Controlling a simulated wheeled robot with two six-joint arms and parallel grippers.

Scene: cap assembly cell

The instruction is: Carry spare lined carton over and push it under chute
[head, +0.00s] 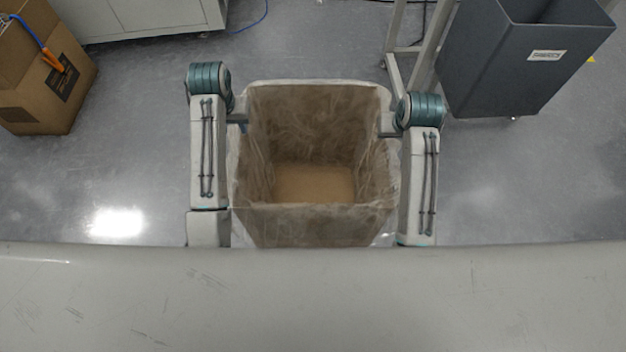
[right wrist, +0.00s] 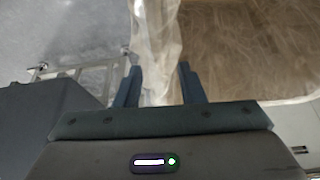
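The spare lined carton (head: 315,224) is an open brown box with a clear plastic liner folded over its rim. It stands upright between my two arms, close in front of me, and looks empty inside. My left gripper (head: 238,121) is at its left rim, with its fingers mostly hidden by the arm and liner. My right gripper (head: 388,134) is at its right rim. In the right wrist view my right gripper (right wrist: 160,82) has one finger on each side of the lined wall (right wrist: 157,45), which fills the gap between them. The chute is not recognizable in view.
A dark grey bin (head: 500,75) stands at the back right beside a light metal frame (head: 393,75). A brown carton (head: 30,112) with an orange-and-blue tool is at the far left. A white cabinet (head: 145,18) is at the back left. Grey floor around the carton is mostly clear.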

